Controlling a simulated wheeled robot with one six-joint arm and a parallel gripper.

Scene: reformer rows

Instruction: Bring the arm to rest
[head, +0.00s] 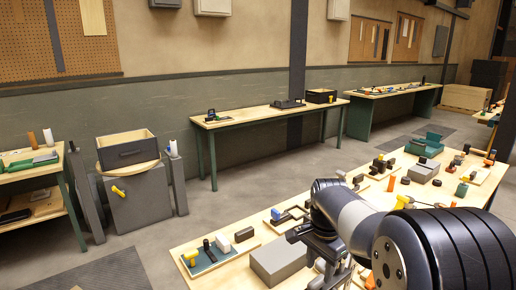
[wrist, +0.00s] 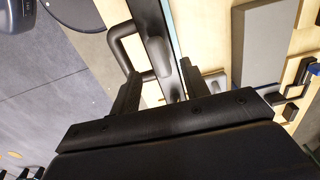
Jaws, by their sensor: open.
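My arm reaches in from the lower right of the head view over the near wooden table (head: 225,262). My gripper (head: 325,262) is low in that view, beside a grey block (head: 277,260), with its tips partly hidden by the arm. In the wrist view my gripper (wrist: 158,88) has its two dark fingers apart. A dark looped shape shows beyond and between the fingers; I cannot tell what it is or whether it touches them. No held object is clear.
A teal board with a yellow-topped piece (head: 190,257) lies at the table's near left. Several small blocks and a green open box (head: 425,146) stand farther along. A wooden-rimmed bin (head: 125,150) sits on a grey stand.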

